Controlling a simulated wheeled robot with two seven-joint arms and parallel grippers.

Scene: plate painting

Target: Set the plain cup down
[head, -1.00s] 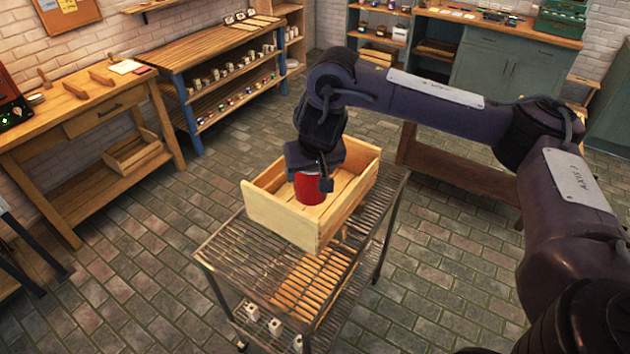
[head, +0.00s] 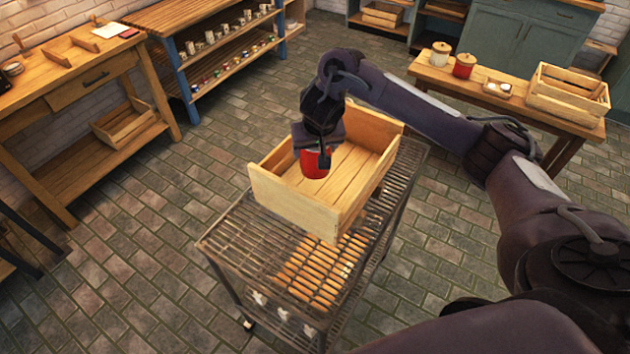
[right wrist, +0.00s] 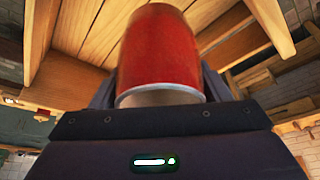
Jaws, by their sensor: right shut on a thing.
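A plain red cup (head: 314,168) is held in my right gripper (head: 316,153) over the left part of a wooden crate (head: 293,207). The gripper and its wrist hide the cup's upper part. I cannot tell whether the cup's base touches the crate floor. In the right wrist view the red cup (right wrist: 158,50) fills the middle, its pale rim facing the gripper, with the crate's wooden slats behind it. My left gripper is not in view.
The crate stands on a slatted metal cart (head: 238,240); its right part is empty. A wooden table (head: 450,82) at the right holds a white canister (head: 440,54), a red canister (head: 464,66) and another crate (head: 567,95). Shelves of cups (head: 222,45) stand at the back left.

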